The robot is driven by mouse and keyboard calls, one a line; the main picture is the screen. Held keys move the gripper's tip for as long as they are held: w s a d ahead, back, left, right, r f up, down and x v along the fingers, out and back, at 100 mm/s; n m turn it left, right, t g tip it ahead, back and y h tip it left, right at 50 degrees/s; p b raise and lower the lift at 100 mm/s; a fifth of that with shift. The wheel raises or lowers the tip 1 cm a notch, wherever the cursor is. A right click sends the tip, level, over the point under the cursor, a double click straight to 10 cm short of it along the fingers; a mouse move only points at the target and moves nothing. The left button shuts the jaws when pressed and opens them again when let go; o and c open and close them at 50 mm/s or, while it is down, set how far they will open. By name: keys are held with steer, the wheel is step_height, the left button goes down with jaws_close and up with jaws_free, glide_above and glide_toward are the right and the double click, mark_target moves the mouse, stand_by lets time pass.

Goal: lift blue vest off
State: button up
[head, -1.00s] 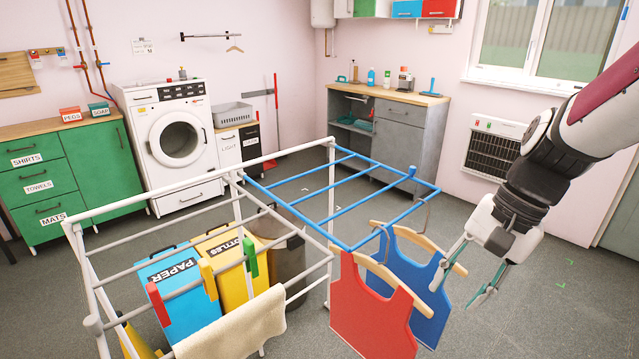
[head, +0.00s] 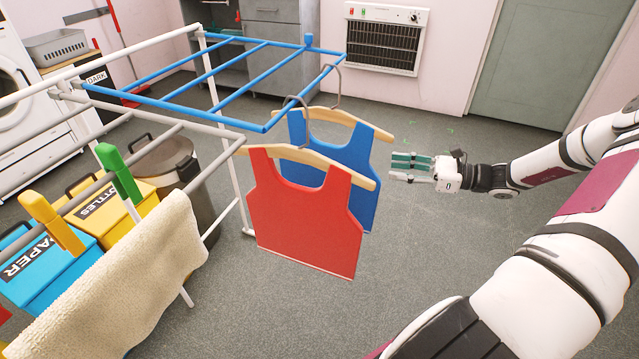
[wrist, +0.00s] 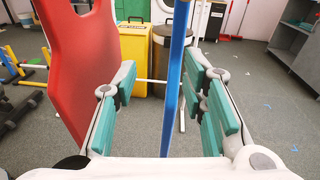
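The blue vest (head: 357,165) hangs on a wooden hanger (head: 340,119) whose hook is over the blue part of the drying rack (head: 308,42). The red vest (head: 305,215) hangs in front of it and hides much of it. My gripper (head: 391,166) is open and empty, level, pointing left at the blue vest's right edge with a small gap in the head view. In the wrist view the blue vest (wrist: 172,95) shows edge-on, lined up between my open fingers (wrist: 160,78). The red vest (wrist: 80,65) is outside the left finger.
A cream towel (head: 120,275) and clothes pegs (head: 120,172) are on the rack's white front part. The floor right of the vests is clear up to the wall heater (head: 383,40).

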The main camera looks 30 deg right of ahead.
mark_target(354, 166)
steer(key=shift+m+t+h, duration=0.3)
steer(key=shift+m+t, duration=0.5)
steer(key=shift+t, duration=0.1)
steer(key=w+a, duration=0.1)
steer(key=w, duration=0.1)
steer(key=w+a+f+b, duration=0.1)
steer(key=w, duration=0.1)
steer(key=w+a+b, duration=0.1)
steer(key=w, duration=0.1)
steer(key=shift+w+f, duration=0.25)
steer(key=shift+f, duration=0.1)
steer(key=shift+b+x, duration=1.35)
steer(key=shift+x, duration=1.4)
jaws_close()
